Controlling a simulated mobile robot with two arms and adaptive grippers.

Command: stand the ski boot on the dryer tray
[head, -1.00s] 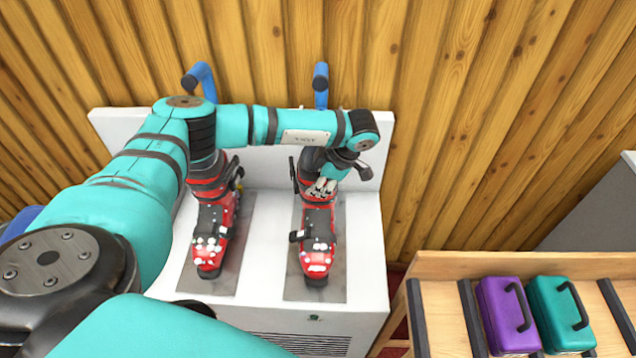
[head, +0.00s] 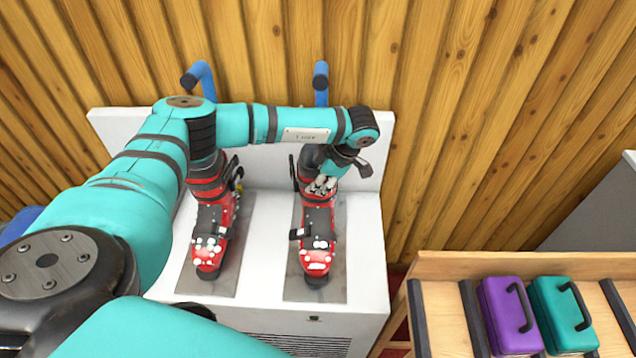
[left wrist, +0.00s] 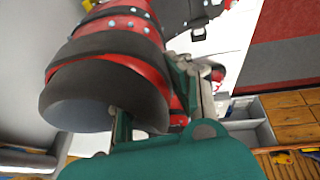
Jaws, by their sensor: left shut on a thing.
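A red and black ski boot (head: 317,228) with white spots is upright over the right grey tray (head: 335,284) of the white dryer, toe towards me. My left gripper (head: 322,186) is shut on its upper part. In the left wrist view the boot's dark and red cuff (left wrist: 105,75) lies between the fingers of the left gripper (left wrist: 158,108). Whether the sole rests fully on the tray I cannot tell. A similar red boot (head: 212,232) stands on the left grey tray (head: 236,270), partly behind my arm. My right gripper is out of view.
Two blue pipes (head: 321,82) rise behind the dryer's white back panel (head: 105,125), before a wooden wall. At right a wooden rack (head: 450,265) holds a purple case (head: 503,315) and a teal case (head: 556,312). The dryer's front edge (head: 365,310) is clear.

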